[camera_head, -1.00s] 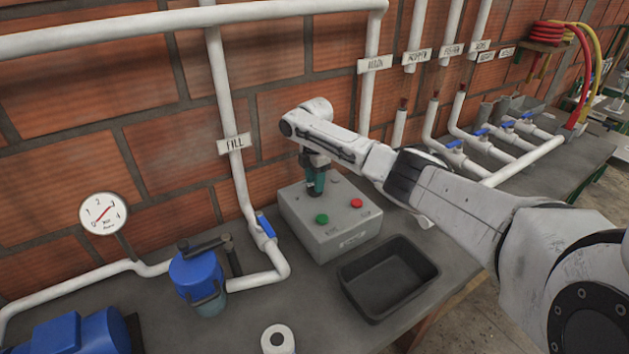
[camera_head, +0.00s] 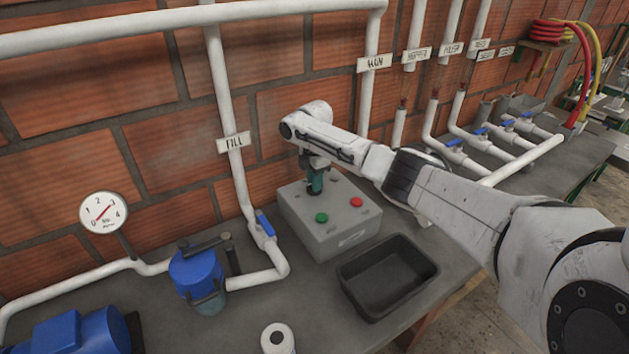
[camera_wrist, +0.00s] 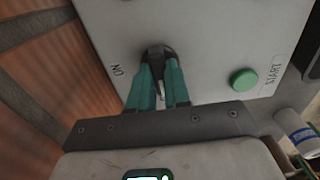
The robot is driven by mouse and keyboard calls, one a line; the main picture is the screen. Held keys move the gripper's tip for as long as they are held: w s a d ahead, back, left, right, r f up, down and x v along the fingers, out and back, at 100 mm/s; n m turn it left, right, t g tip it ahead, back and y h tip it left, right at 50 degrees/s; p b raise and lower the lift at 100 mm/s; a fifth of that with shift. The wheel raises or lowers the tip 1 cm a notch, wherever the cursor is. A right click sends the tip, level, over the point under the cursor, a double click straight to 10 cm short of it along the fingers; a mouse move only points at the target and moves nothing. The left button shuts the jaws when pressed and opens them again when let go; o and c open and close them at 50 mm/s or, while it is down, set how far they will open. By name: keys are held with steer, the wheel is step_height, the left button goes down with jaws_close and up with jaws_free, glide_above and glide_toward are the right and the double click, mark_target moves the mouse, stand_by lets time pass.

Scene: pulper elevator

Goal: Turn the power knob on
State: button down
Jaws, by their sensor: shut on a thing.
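The grey control box (camera_head: 335,238) stands on the bench against the brick wall, with a green button (camera_head: 321,218) and a red button (camera_head: 356,202) on its top. My gripper (camera_head: 316,187) points down at the rear left of the box top. In the wrist view my gripper (camera_wrist: 160,88) has its two teal fingers shut around the dark power knob (camera_wrist: 157,53), beside an "ON" label (camera_wrist: 116,70). The fingers cover part of the knob. The green button (camera_wrist: 243,79) also shows in the wrist view, right of the fingers. In the head view the knob is hidden by my gripper.
A black tray (camera_head: 345,283) sits in front of the box. A white pipe with a blue valve handle (camera_head: 265,225) and a blue pump (camera_head: 196,272) stand to the left. A pressure gauge (camera_head: 103,212) is farther left. My arm reaches in from the right.

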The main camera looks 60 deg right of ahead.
stand_by(0.3)
steer(key=m+p, duration=0.1)
steer(key=m, duration=0.3)
steer(key=m+p, duration=0.1)
steer(key=m, duration=0.8)
steer(key=shift+m, duration=2.4)
steer(key=c, duration=1.1)
jaws_free()
